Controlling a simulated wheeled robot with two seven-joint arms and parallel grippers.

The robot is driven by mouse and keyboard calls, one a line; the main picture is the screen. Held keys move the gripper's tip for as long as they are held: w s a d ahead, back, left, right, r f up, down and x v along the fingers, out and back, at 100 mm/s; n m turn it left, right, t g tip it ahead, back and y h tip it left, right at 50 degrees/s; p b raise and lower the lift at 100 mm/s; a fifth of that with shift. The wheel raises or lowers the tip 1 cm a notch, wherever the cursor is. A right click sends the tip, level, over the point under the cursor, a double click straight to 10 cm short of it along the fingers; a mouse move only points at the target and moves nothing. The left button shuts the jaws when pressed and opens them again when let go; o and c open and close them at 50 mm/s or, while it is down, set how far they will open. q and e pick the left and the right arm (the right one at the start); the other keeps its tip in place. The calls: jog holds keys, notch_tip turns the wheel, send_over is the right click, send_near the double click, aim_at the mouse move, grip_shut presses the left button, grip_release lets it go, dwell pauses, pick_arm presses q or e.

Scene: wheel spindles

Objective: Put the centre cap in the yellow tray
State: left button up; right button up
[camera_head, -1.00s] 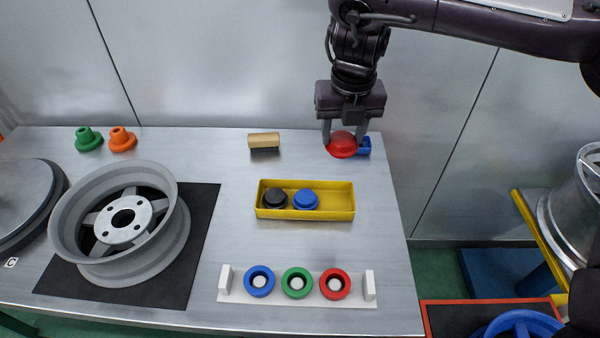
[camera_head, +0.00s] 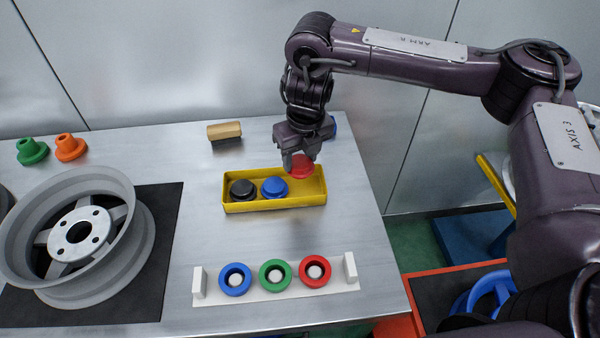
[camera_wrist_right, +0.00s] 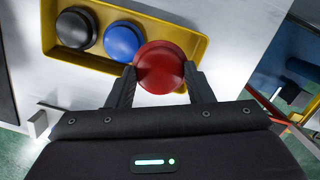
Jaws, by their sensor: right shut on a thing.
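The red centre cap (camera_head: 299,166) is held between the fingers of my right gripper (camera_head: 300,168). It is over the right end of the yellow tray (camera_head: 274,205), seemingly above it. A black cap (camera_head: 242,189) and a blue cap (camera_head: 274,187) sit in the tray's left and middle parts. In the right wrist view, the red cap (camera_wrist_right: 160,68) is between the two fingertips and overlaps the tray's (camera_wrist_right: 178,29) right part, beside the blue cap (camera_wrist_right: 123,41). My left gripper is not in view.
A white rack (camera_head: 250,290) with blue, green and red rings stands at the front. A wheel (camera_head: 80,235) lies on a dark mat at left. A blue item (camera_head: 333,127) is behind my gripper.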

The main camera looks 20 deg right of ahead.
aim_at(301, 163)
jog(key=shift+f, duration=2.35)
jog(key=shift+f, duration=0.6)
jog(key=o, duration=1)
jog(key=shift+c, duration=0.2)
jog(key=shift+r, duration=0.1)
